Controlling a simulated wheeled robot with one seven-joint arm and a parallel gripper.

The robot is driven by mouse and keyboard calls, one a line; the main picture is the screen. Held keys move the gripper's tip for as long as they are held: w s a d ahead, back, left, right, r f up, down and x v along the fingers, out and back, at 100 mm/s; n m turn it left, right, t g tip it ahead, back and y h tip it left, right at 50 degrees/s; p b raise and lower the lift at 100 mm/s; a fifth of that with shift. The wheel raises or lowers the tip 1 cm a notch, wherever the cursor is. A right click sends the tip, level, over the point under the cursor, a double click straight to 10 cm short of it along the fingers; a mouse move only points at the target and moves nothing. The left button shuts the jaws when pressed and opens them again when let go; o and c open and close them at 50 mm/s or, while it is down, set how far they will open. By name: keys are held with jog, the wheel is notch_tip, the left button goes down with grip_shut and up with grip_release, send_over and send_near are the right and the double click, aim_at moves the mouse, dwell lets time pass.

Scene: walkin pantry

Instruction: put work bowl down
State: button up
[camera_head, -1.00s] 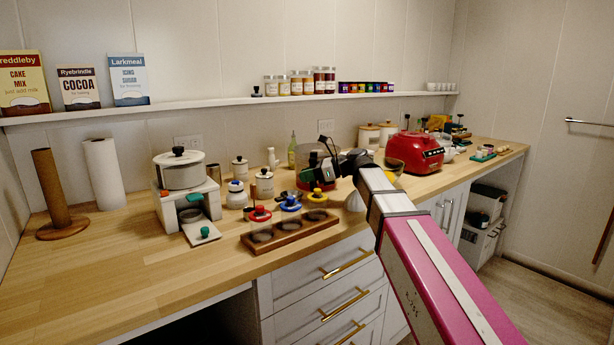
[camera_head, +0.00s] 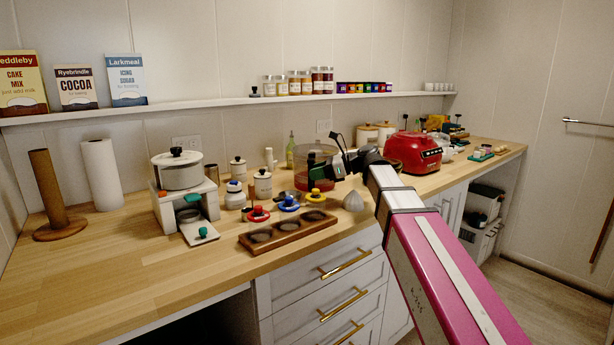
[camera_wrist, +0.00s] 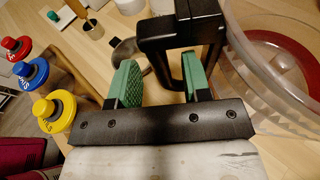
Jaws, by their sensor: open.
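The work bowl (camera_head: 305,177) is a clear bowl with a reddish bottom. It appears to stand on the wooden counter, behind the row of colored knobs. In the wrist view its clear wall (camera_wrist: 262,62) fills the right side. A black loop handle (camera_wrist: 180,32) shows beside the wall. My gripper (camera_head: 338,164) is at the bowl's right side. In the wrist view my gripper (camera_wrist: 160,82) has its green fingers apart, with part of the handle between them. I cannot tell whether a finger touches it. The handle's join to the bowl is hidden.
Red, blue and yellow-topped pieces (camera_head: 289,203) stand by a wooden tray (camera_head: 288,232) in front of the bowl. A grey cone (camera_head: 353,201) is to the right. The red appliance (camera_head: 412,152) stands farther right. The counter's left front is clear.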

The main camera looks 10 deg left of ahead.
jog(key=v, duration=0.8)
